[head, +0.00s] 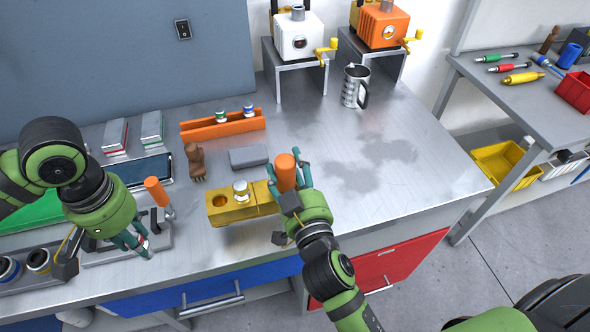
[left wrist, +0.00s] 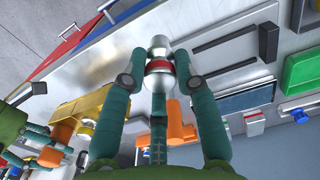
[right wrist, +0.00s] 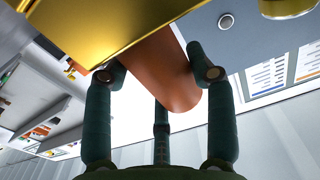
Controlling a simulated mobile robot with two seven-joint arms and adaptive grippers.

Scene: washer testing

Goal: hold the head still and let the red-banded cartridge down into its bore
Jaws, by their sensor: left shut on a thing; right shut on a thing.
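The red-banded cartridge (left wrist: 158,68) is silver with a red band. My left gripper (head: 143,246) is shut on it; in the head view the fingers mostly hide it. They are left of the yellow head (head: 232,214), apart from it. The head is a yellow block with an open, empty bore (head: 220,201) at its left and a white-and-silver cartridge (head: 240,188) standing beside that bore. My right gripper (head: 290,176) is shut on the head's orange handle (head: 286,172) at the right end. In the right wrist view the handle (right wrist: 168,75) sits between the fingers.
An orange trough (head: 222,126) with two banded cartridges stands behind the head, with a grey block (head: 248,156) and a brown object (head: 195,162) nearer. The bench right of the head is clear.

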